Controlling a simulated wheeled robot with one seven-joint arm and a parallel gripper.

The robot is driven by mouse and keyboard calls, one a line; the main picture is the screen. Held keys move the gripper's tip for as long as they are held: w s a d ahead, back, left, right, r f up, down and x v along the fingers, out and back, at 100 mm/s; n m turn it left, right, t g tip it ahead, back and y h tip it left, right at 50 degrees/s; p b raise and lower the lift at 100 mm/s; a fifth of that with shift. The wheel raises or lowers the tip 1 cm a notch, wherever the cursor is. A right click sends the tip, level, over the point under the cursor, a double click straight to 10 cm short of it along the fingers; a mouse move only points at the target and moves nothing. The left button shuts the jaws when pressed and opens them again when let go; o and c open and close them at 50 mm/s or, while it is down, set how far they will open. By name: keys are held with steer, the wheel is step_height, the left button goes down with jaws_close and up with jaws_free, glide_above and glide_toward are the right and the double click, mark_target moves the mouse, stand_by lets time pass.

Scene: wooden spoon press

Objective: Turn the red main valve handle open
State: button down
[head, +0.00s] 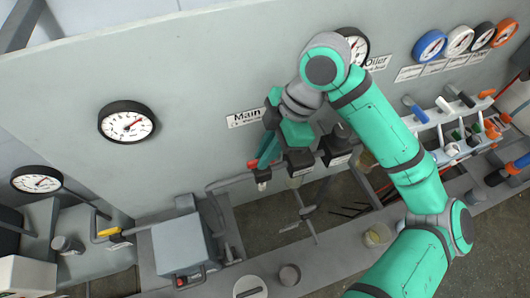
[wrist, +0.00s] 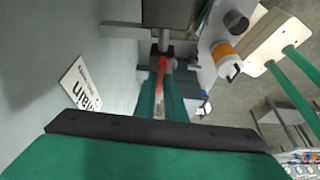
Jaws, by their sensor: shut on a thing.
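The red main valve handle (wrist: 161,72) shows in the wrist view, just above the picture's middle, between the teal fingers of my gripper (wrist: 161,100). The gripper is shut on it. In the head view my gripper (head: 268,150) reaches down in front of the panel beside the "Main" label (head: 246,117), and a small red part of the handle (head: 253,164) shows by the fingertips. Most of the handle is hidden by the fingers. The label also shows in the wrist view (wrist: 80,84), to the left. I cannot tell how far the handle is turned.
Round gauges (head: 127,122) hang on the grey panel (head: 190,80). A grey box (head: 182,246) stands at the lower left of the valve. Dark blocks (head: 335,146) sit close right of my gripper. A row of coloured levers (head: 465,125) is at the right.

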steer(key=shift+n, duration=0.4)
steer(key=c, duration=1.8)
jaws_free()
steer(key=shift+r, duration=0.15)
steer(key=v, duration=1)
steer(key=shift+w+d+r, duration=0.1)
steer(key=shift+w+r, duration=0.1)
steer(key=shift+r, duration=0.1)
